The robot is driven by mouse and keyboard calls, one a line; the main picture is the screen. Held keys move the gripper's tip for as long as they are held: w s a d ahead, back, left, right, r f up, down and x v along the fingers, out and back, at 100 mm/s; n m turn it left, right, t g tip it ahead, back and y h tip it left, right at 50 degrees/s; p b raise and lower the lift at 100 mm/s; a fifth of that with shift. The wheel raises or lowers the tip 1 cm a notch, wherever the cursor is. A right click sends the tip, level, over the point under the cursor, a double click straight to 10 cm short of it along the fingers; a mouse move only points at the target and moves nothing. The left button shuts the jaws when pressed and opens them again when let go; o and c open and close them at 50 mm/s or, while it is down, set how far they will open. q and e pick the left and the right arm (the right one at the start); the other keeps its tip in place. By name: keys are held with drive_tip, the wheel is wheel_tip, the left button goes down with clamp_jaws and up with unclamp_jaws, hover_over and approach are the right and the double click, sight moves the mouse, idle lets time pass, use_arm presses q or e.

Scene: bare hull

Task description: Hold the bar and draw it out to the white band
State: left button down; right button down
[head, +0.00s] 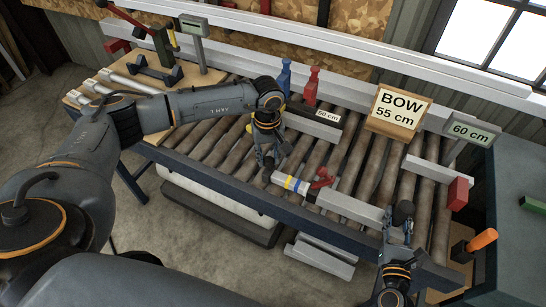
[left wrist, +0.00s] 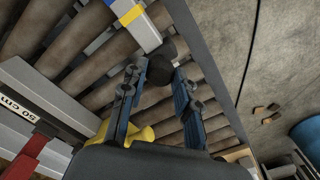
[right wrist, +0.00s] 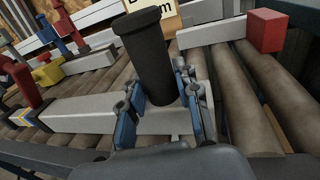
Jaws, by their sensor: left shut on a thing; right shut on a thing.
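The bar (head: 350,207) lies across the rollers, a pale grey beam with a thinner, banded section at its left. Blue, white and yellow bands show there, beside a red lever (head: 322,181). The bands also show in the left wrist view (left wrist: 133,17). My left gripper (head: 268,160) is shut on the black knob (left wrist: 160,70) at the bar's left end. My right gripper (head: 397,240) is shut on the upright black handle (right wrist: 148,60) at its right end. The exact edge of the white band against the sleeve is too small to tell.
A block marked 50 cm (head: 315,122) with blue and red clamps lies at the back. A 60 cm sign (head: 472,130) and a red-ended bar (head: 457,193) are at right. Rollers between them are bare.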

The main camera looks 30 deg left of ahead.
use_arm(q)
drive_tip(key=c, duration=1)
unclamp_jaws()
drive_tip(key=shift+a, duration=0.15)
use_arm(e)
drive_tip(key=shift+d, duration=0.15)
use_arm(q)
drive_tip(key=shift+r, duration=0.1)
wheel_tip(320, 180, up, 12)
drive_tip(key=shift+f, duration=0.1)
use_arm(e)
drive_tip(key=c, duration=0.9)
unclamp_jaws()
